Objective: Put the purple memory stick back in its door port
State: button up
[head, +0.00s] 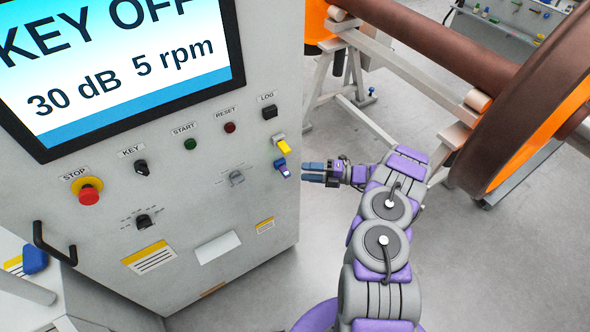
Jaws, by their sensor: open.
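The purple memory stick (282,168) shows as a small blue-and-purple piece with a pale end. It is at the right edge of the cabinet door (200,262), just below a yellow piece (284,147). It appears to stick out from the door, but the port behind it is hidden and I cannot tell how deep it sits. My gripper (306,173) is open, with its blue-grey fingers pointing left at the stick. A small gap shows between the fingertips and the stick, and nothing shows between the fingers.
The door carries a red stop button (89,196), a key switch (141,167), a LOG switch (270,112) and a large screen (120,70). A wheelset (520,110) on pale trestles stands at right. Grey floor (480,270) is clear at lower right.

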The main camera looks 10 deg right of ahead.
jog(key=v, duration=1)
jog(key=shift+d+p, duration=0.2)
jog(key=shift+p, duration=0.2)
jog(key=s+a+r+n+g+h, duration=0.25)
jog(key=a+r+n+g, duration=0.55)
jog(key=a+r+n, duration=0.8)
jog(key=s+a+r+n+g+h, duration=0.2)
jog(key=s+a+r+n, duration=0.2)
jog(key=s+a+r, duration=0.4)
jog(key=s+r+n+h, duration=0.2)
jog(key=s+n+h, duration=0.1)
jog(key=s+n, duration=0.3)
jog(key=s+r+n+h, duration=0.3)
jog(key=s+n, duration=0.1)
jog(key=s, duration=0.4)
jog(key=s+d+n+t+h, duration=0.1)
jog(key=s+d+n+h, duration=0.2)
jog(key=s+n, duration=0.2)
jog(key=s+d+n+t+h, duration=0.1)
jog(key=s+d+n+h, duration=0.2)
jog(key=s, duration=0.6)
jog(key=shift+s+d+f+n, duration=0.15)
jog(key=shift+s+d+n, duration=0.35)
jog(key=shift+n, duration=0.5)
